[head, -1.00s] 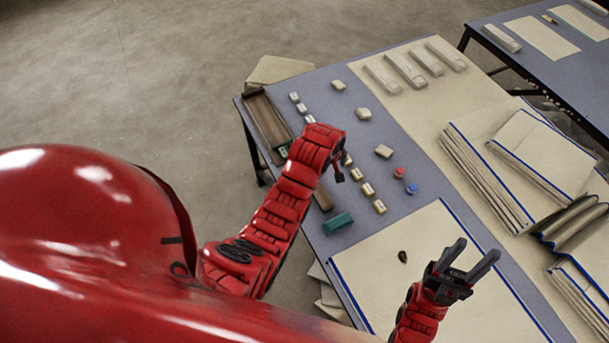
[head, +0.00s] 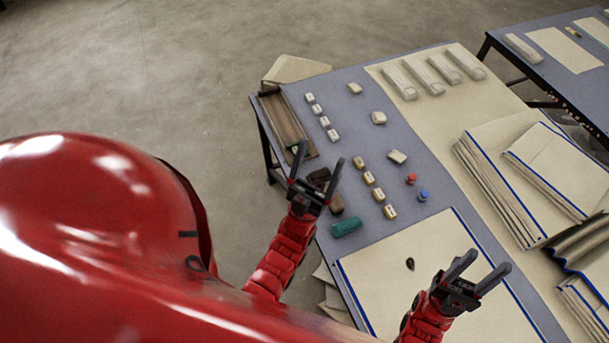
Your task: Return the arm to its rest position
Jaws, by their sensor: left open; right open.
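My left gripper (head: 317,165) is open and empty. Its two dark fingers point up in the picture, over the table's left edge near a wooden tray. My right gripper (head: 480,270) is also open and empty, above the cream cloth with a blue edge (head: 395,258) at the front of the table. Both arms are red and come in from the bottom. The cloth lies flat, with a small dark object (head: 410,264) on it. Part of the cloth is hidden behind my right gripper.
The grey-blue table (head: 350,130) carries a wooden tray (head: 284,122), a green block (head: 347,227), several small pale blocks, a red piece (head: 411,179) and a blue piece (head: 423,195). Stacked folded cloths (head: 500,190) lie at right. A second table (head: 512,55) stands at the back right.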

